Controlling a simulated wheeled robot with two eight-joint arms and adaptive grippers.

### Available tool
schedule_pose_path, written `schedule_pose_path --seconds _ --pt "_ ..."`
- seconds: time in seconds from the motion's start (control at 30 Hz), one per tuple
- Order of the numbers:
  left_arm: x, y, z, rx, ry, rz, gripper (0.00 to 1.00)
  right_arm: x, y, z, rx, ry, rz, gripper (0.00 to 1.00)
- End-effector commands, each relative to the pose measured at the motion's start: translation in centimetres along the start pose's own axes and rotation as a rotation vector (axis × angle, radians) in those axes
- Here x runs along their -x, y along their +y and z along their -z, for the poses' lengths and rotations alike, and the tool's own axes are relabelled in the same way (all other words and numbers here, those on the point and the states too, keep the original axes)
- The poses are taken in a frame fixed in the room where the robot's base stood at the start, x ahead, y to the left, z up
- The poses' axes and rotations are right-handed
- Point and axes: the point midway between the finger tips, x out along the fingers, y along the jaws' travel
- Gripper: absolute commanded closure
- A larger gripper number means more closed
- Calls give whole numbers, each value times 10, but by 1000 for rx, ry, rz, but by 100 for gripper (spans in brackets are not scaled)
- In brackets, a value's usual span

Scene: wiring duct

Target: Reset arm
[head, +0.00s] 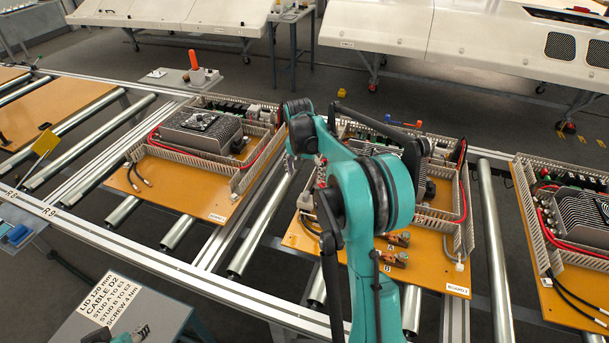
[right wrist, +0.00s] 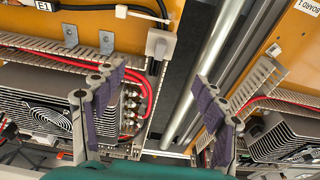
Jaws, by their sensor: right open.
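My right arm rises through the middle of the head view and bends over the conveyor. Its right gripper (right wrist: 158,108) is open and empty, with two purple-padded fingers spread wide in the right wrist view. It hangs above the gap between the left board (head: 168,184) and the middle board (head: 428,262), with a roller (right wrist: 208,60) beneath. In the head view the right gripper is mostly hidden behind my forearm. A small teal and black part of my left gripper (head: 128,334) shows at the bottom left edge; its fingers are not clear.
The boards carry slotted ducts, red cables and finned units. A third board (head: 582,290) is at the right. A sign plate (head: 108,305) stands at the front left. A table with a red-orange upright (head: 193,60) is behind the conveyor. White machine housings (head: 470,35) line the back.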

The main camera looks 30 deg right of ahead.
Motion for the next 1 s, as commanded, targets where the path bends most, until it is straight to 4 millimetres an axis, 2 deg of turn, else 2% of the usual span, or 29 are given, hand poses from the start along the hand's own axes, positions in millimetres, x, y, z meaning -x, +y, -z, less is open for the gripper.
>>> schedule_pose_path --seconds 0.3,0.37,0.47,0.57,0.7,0.83,1.0 --pt "0 0 0 0 0 0 60 1 0 -1 3 1 1 28" --pt "0 0 0 0 0 0 60 6 -1 -5 14 6 7 28" --pt "0 0 0 0 0 0 60 24 -2 -22 60 25 27 28" --pt "0 0 0 0 0 0 60 52 -1 -51 138 61 61 28" --pt "0 0 0 0 0 0 60 87 6 -103 268 122 116 28" --pt "0 0 0 0 0 0 60 108 17 -152 386 183 166 28" --pt "0 0 0 0 0 0 60 119 38 -216 538 267 226 28"
